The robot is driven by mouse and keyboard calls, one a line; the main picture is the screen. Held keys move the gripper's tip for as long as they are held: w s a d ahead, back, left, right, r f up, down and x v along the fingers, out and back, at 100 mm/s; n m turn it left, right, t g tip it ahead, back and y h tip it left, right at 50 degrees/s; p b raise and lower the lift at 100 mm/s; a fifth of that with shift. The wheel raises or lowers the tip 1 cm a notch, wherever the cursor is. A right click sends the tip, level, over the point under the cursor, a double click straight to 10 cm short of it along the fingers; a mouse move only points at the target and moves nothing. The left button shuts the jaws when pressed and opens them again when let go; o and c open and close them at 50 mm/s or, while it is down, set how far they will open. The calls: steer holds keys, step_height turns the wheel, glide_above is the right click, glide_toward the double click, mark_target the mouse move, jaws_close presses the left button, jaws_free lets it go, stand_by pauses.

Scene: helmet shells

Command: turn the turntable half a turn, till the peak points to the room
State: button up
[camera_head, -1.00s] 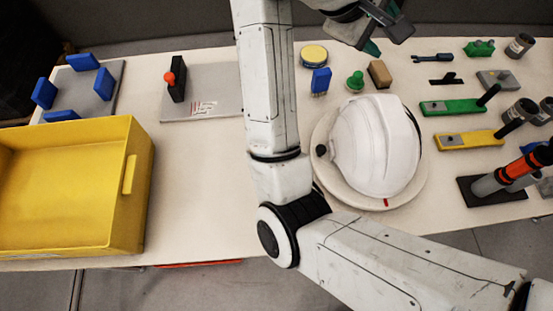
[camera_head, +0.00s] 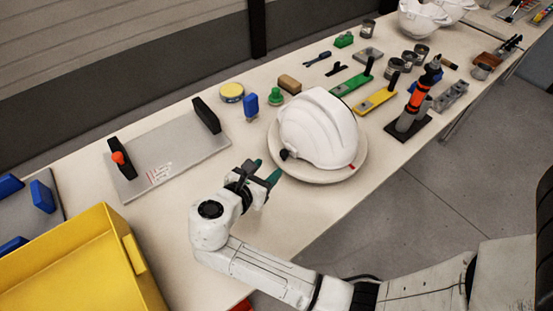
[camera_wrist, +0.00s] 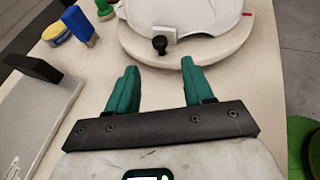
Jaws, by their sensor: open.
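A white helmet shell (camera_head: 318,125) sits on a round pale turntable (camera_head: 318,178) on the table. The turntable has a red mark (camera_head: 351,167) at its near right rim. A black knob (camera_head: 285,154) stands at the helmet's left side; it also shows in the wrist view (camera_wrist: 160,45), beside a small white block. I cannot tell for sure which way the peak points. My gripper (camera_head: 266,171) is open and empty, left of the turntable. In the wrist view its green fingers (camera_wrist: 158,72) point toward the knob, which lies beyond and between them, apart from both.
A yellow bin (camera_head: 80,265) stands at the front left. A grey plate with black uprights (camera_head: 170,157) lies left of my gripper. A yellow tin (camera_head: 231,92), blue piece (camera_head: 251,104) and green knob (camera_head: 276,97) stand behind the turntable. An orange-black tool (camera_head: 415,100) stands right.

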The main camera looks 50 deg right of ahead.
mark_target(282, 155)
steer(key=x, duration=0.8)
steer(key=shift+d, duration=0.15)
steer(key=shift+c, duration=0.4)
jaws_close()
